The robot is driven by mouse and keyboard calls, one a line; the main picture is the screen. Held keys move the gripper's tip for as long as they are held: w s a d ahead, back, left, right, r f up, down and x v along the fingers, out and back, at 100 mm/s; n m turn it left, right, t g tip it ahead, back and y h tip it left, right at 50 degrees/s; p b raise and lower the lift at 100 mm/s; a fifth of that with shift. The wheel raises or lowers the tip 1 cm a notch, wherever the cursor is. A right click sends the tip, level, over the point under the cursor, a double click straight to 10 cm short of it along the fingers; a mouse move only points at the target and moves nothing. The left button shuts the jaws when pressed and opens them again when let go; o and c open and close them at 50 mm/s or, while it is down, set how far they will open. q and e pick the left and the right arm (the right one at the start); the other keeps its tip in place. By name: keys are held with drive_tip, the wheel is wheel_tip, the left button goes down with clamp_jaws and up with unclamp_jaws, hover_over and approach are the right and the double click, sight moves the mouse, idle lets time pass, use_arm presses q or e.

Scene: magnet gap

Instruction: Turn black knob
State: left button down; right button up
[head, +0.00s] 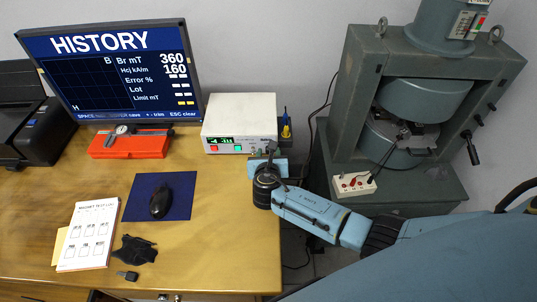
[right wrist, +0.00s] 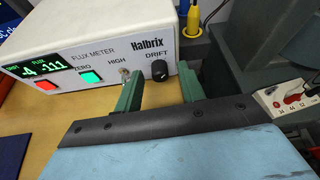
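The black knob (right wrist: 159,70) is on the front panel of the white flux meter (right wrist: 95,40), under the label DRIFT. The meter also shows in the head view (head: 239,108), where my gripper covers the knob's area. My right gripper (right wrist: 161,76) is in front of the panel. Its two green fingers are apart, and the knob shows between their tips in the right wrist view. I cannot tell whether either finger touches it. In the head view my right gripper (head: 269,152) is at the desk's right edge. My left gripper is not in view.
The meter has a red button (right wrist: 46,86), a green button (right wrist: 91,76) and a small toggle left of the knob. A yellow connector (right wrist: 193,18) stands beside it. A grey magnet press (head: 345,90) and a white socket box (head: 354,184) are at the right.

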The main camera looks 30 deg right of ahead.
clamp_jaws()
drive_tip(key=shift+y, duration=0.3)
